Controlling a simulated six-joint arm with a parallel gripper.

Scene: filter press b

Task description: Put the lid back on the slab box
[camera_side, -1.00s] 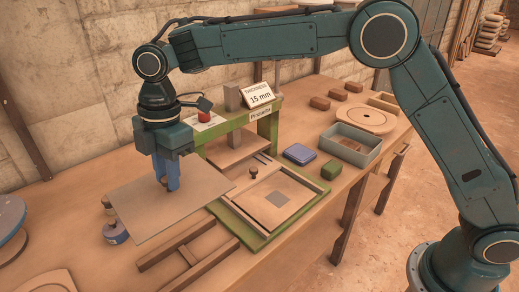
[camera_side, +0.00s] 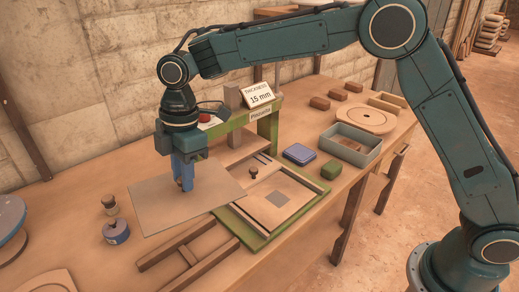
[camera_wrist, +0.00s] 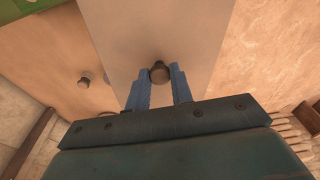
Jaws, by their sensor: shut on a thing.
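My gripper (camera_side: 186,186) is shut on the knob of a flat grey-beige lid (camera_side: 150,205) and holds it roughly level, seemingly above the table. The wrist view shows the lid (camera_wrist: 190,25) under my fingers, with its round dark knob (camera_wrist: 159,72) between the fingertips.
A green-based wooden frame (camera_side: 268,238) lies just right of the lid. A green press stand (camera_side: 268,128) is behind it. A purple-blue box (camera_side: 299,154) and green block (camera_side: 330,170) lie before the grey box. A blue tin (camera_side: 116,231) and wooden knob piece (camera_side: 109,204) are left.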

